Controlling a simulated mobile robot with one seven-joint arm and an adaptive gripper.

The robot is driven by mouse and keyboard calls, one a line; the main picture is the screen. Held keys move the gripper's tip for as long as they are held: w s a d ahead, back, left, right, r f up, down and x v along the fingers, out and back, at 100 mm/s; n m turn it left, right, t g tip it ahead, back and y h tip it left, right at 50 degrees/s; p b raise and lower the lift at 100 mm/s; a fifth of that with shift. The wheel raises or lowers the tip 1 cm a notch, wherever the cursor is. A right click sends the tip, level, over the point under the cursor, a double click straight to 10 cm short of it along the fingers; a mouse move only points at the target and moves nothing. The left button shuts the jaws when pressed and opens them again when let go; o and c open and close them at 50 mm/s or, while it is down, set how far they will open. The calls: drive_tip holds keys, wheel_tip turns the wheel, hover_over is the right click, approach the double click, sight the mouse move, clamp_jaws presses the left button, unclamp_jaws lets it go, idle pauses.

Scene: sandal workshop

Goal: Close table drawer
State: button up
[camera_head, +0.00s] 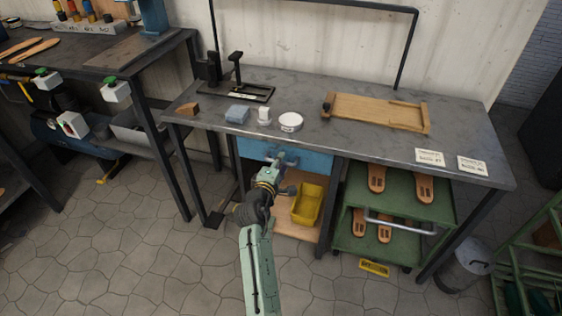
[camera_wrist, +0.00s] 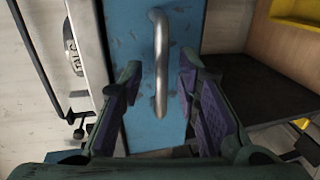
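The blue drawer front (camera_head: 312,160) sits under the front edge of the grey workbench (camera_head: 375,145); I cannot tell how far it stands out. In the wrist view the scuffed blue front (camera_wrist: 135,30) carries a curved metal bar handle (camera_wrist: 161,50). My gripper (camera_head: 278,160) is at the drawer front and hides part of it in the head view. In the wrist view my gripper (camera_wrist: 159,82) is open, its purple-padded fingers on either side of the handle. Contact with the handle is not clear.
A yellow bin (camera_head: 307,204) stands on a wooden shelf below the drawer. A green cart (camera_head: 400,215) with sandal soles stands to its right. On the bench are a white round container (camera_head: 290,121) and a wooden tray (camera_head: 378,112). Floor is clear at front left.

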drive_tip(key=v, duration=1)
drive_tip(key=shift+s, duration=0.15)
